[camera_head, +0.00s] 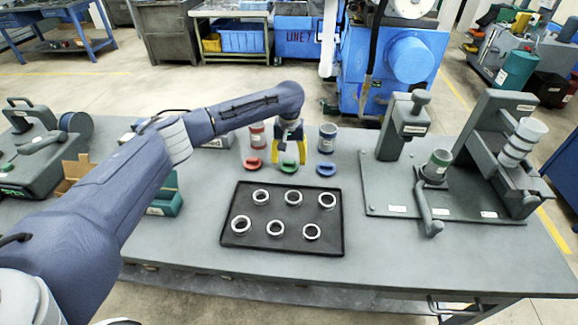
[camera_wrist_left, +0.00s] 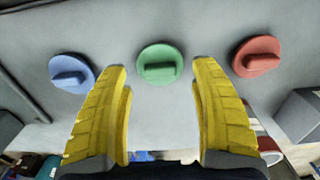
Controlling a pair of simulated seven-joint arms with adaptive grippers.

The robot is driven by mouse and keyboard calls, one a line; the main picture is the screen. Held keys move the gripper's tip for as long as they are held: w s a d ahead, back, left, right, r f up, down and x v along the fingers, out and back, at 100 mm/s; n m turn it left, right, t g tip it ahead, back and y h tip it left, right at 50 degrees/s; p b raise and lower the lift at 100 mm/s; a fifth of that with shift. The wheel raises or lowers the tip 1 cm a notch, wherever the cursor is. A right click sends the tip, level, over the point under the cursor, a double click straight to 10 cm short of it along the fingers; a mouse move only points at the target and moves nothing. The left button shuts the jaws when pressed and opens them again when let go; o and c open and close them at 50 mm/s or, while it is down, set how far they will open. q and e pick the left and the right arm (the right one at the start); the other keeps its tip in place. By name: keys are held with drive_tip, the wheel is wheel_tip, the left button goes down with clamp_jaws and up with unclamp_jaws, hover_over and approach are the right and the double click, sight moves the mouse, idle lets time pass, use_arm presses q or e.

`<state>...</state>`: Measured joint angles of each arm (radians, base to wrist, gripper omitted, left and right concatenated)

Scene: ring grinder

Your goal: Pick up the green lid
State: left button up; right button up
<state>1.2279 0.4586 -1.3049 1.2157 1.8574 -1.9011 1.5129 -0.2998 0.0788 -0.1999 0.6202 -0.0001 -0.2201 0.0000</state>
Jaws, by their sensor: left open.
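The green lid (camera_head: 289,167) lies on the grey table between the red lid (camera_head: 254,163) and the blue lid (camera_head: 326,169). In the left wrist view the green lid (camera_wrist_left: 160,64) is a round disc with a raised grip bar. My left gripper (camera_head: 289,150) is above and just behind the green lid. In the wrist view its yellow fingers (camera_wrist_left: 160,82) are open and empty, one on each side of the lid's near edge, apart from the grip bar. The blue lid (camera_wrist_left: 71,72) and red lid (camera_wrist_left: 256,56) lie outside the fingers. My right gripper is not in view.
A black tray (camera_head: 236,238) with several metal rings lies in front of the lids. A red container (camera_head: 257,135) and a dark blue container (camera_head: 328,138) stand behind them.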

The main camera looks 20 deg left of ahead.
use_arm(q)
drive_tip(key=shift+f, duration=1.15)
drive_tip(key=shift+c, duration=0.4)
drive_tip(key=c, duration=1.1)
